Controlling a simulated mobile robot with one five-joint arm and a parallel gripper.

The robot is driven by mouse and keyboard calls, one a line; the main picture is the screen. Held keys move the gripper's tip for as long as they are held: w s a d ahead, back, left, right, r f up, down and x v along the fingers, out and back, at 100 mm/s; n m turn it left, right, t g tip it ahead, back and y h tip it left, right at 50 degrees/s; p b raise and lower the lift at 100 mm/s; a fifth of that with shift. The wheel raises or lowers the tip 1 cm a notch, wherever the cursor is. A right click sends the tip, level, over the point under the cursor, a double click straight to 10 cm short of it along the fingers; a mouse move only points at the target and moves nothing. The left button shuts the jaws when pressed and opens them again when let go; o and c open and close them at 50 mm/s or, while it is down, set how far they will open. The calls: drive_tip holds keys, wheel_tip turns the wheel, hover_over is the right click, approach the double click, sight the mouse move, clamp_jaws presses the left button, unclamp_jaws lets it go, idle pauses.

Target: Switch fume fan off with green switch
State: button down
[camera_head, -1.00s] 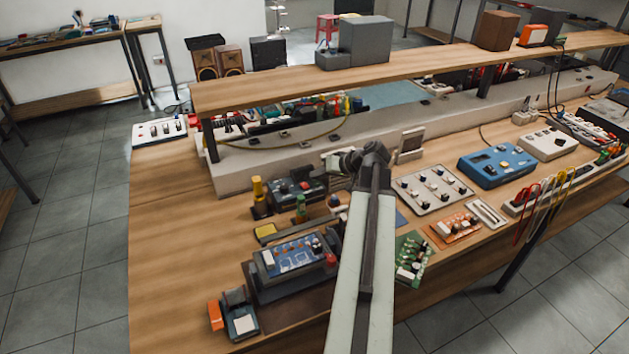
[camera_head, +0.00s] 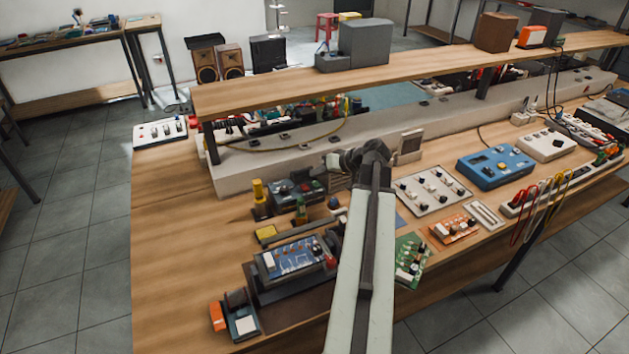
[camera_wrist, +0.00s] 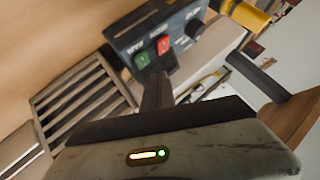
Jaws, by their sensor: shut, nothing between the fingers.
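The fume fan's dark blue-grey control box (camera_head: 284,197) sits on the bench, left of my gripper in the head view. The wrist view shows the box (camera_wrist: 187,17) close up, tilted, with a green switch (camera_wrist: 141,60), a red switch (camera_wrist: 163,45) and a black knob (camera_wrist: 194,28). A slatted grey vent (camera_wrist: 82,98) lies beside it. My gripper (camera_head: 333,161) is small and partly unclear in the head view.
A yellow-topped post (camera_head: 258,193) stands left of the box. A blue circuit-board unit (camera_head: 296,257) and a green board (camera_head: 411,258) lie nearer the front. A long raised shelf (camera_head: 430,68) runs behind.

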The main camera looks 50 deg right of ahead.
sight(318, 184)
drive_tip(key=r+p, duration=0.2)
drive_tip(key=r, duration=0.1)
drive_tip(key=r+p, duration=0.2)
drive_tip(key=shift+s+a, duration=0.1)
drive_tip(key=shift+s, duration=0.15)
drive_tip(key=shift+f, duration=0.15)
